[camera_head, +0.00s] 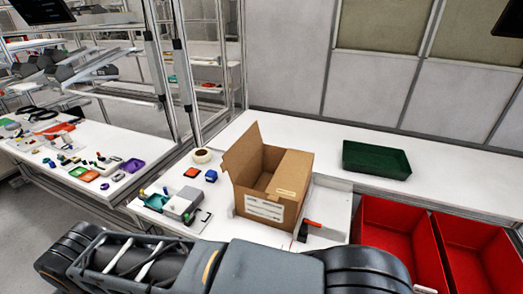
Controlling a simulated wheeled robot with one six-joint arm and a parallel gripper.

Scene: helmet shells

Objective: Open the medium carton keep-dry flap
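A brown cardboard carton (266,208) stands on the white worktop in the middle of the view, with a white printed label on its near side. Its left flap (241,152) stands up, tilted outward. The right flap (294,172) lies over the right part of the top and has a small pale label near its front edge. Between them the carton is open, and its inside is partly visible. I cannot read which flap bears the keep-dry mark. My dark grey arm crosses the bottom of the view in front of the carton; my gripper is not visible.
A red-and-black tool (322,230) lies close to the carton's right front. A green tray (376,160) stands at the back right, and red bins (398,240) at the front right. A tape roll (202,156) and small parts lie left. The worktop between carton and tray is clear.

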